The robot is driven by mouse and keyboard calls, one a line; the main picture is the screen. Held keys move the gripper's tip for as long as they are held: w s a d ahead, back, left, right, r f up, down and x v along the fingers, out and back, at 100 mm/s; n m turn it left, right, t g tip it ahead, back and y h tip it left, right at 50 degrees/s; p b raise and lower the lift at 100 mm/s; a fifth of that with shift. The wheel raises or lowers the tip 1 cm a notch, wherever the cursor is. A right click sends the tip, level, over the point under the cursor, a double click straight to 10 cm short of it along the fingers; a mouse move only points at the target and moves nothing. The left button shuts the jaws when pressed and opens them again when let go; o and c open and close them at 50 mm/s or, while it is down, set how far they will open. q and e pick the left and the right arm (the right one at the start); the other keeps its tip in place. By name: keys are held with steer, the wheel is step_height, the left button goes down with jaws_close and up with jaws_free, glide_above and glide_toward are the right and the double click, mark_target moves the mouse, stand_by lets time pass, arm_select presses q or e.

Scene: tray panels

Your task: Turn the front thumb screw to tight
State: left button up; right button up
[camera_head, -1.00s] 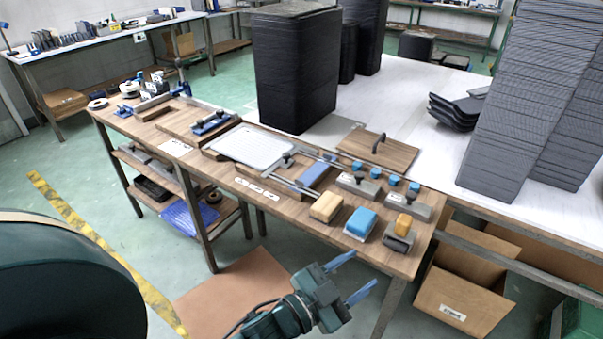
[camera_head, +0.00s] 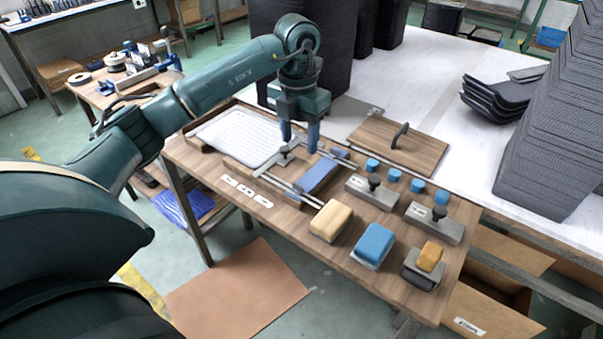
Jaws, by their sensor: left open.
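My left gripper (camera_head: 299,146) points straight down over the bench, its two blue fingers apart and nothing seen between them. It is at the rails right of the white tray panel (camera_head: 238,137). A small grey clamp piece (camera_head: 284,158) with a dark top sits at the left fingertip; I cannot tell if they touch. Two grey blocks with black knobbed screws stand to the right: one knob (camera_head: 374,181) farther back, the other knob (camera_head: 439,212) farther right. Which screw is the front thumb screw is not clear. My right gripper is out of view.
A yellow block (camera_head: 331,220), a blue block (camera_head: 374,243) and a grey block with a yellow top (camera_head: 425,262) line the bench's front edge. Several small blue caps lie behind. A wooden board with a handle (camera_head: 399,146) lies at the back. Black stacks stand beyond.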

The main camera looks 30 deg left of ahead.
mark_target(298, 185)
arm_select(q)
step_height(298, 185, down, 13)
steer(key=shift+a+r+p, duration=0.1)
steer(key=shift+p, duration=0.2)
steer(key=shift+c, duration=0.6)
steer(key=c, duration=0.9)
